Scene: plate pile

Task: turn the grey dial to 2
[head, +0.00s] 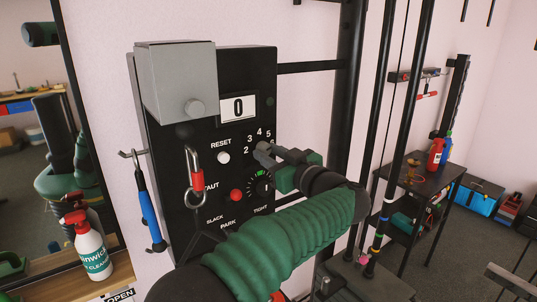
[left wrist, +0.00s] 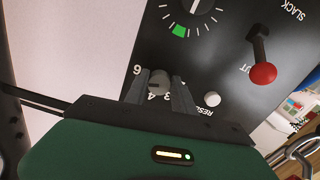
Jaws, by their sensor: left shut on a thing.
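The grey dial (left wrist: 159,80) sits on the black panel (head: 225,190), with printed numbers around it. In the left wrist view 6, 4 and 3 can be read near it; the head view shows 2, 3, 4, 5 and part of 6. My left gripper (head: 266,154) reaches the dial from the lower right and is shut on it, one finger on each side in the left wrist view (left wrist: 160,95). In the head view the gripper mostly hides the dial. Which number it points to I cannot tell. A display (head: 239,107) above reads 0. My right gripper is not in view.
Close by on the panel are a white RESET button (head: 223,158), a red-knobbed lever (head: 236,195), a black-and-green gauge (head: 262,187) and a grey box (head: 178,80). A red-and-silver carabiner (head: 196,175) hangs at the left. Black uprights (head: 385,130) stand to the right.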

